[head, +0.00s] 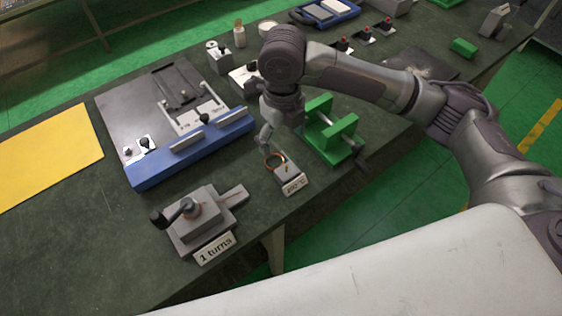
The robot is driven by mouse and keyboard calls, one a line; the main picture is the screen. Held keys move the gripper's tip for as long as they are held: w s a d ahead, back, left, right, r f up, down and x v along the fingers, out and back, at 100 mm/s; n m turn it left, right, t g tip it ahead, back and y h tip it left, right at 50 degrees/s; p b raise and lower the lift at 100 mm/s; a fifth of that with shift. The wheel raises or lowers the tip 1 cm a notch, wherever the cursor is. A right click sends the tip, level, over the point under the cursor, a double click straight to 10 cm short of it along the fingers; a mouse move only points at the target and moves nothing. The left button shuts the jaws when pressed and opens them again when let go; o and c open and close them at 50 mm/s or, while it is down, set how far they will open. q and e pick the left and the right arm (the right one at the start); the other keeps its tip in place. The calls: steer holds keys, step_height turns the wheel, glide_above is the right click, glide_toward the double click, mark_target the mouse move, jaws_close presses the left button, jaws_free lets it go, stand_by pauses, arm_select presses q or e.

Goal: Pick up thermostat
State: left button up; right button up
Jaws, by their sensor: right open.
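A small grey device with a white label that seems to end in "°C" (293,181) stands near the table's front edge; it is the likeliest thermostat, but I cannot be sure. A copper-coloured ring (275,161) shows at its upper left. My right gripper (264,146) points down just above and behind the ring. It is open, with its fingers partly hidden by its own body and no held thing visible. I cannot tell whether it touches the ring. My left gripper is out of view.
A green vise (329,131) stands close to the right of the gripper. A blue-edged board (192,149) lies to the left. A grey crank device labelled "1 turns" (200,222) stands front left. A yellow sheet (48,157) lies at far left. Several small items stand behind.

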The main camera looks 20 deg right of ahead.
glide_toward(282, 163)
steer(key=shift+s+a+f, duration=0.25)
steer(key=shift+s+f, duration=0.55)
steer(key=shift+s, duration=0.3)
steer(key=shift+w+f, duration=0.15)
steer(key=shift+f, duration=0.35)
step_height(282, 163, down, 4)
steer(key=shift+f+p, duration=0.2)
steer(key=shift+p, duration=0.6)
steer(key=shift+f, duration=0.2)
steer(key=shift+c, duration=1)
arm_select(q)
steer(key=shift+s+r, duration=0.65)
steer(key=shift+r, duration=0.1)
arm_select(e)
steer(key=c, duration=1.2)
